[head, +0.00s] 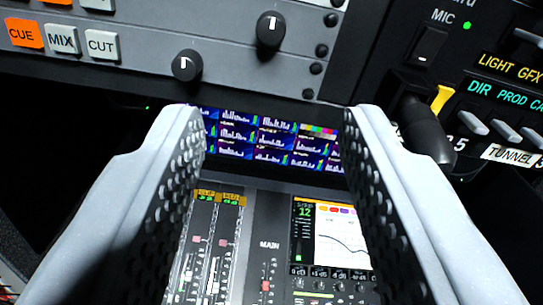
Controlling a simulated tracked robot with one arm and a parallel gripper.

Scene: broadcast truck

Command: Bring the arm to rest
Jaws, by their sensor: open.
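My gripper (265,125) is open in the head view, its two pale grey fingers with dimpled inner faces reaching forward from the lower corners. Nothing is between the fingers. Behind and below the gap is a mixing console with a MAIN fader strip (267,275), two channel faders (212,245) and a small screen with a curve (335,240). A meter display (270,140) with several blue panels shows between the fingertips. The rest of my arm is not in view.
Above is a grey panel with black knobs (270,30) and CUE, MIX and CUT buttons (62,39). At right, a black panel carries a MIC switch (429,47), a dark handle with a yellow part (428,135) and several toggle switches (505,132). Dark space lies at left.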

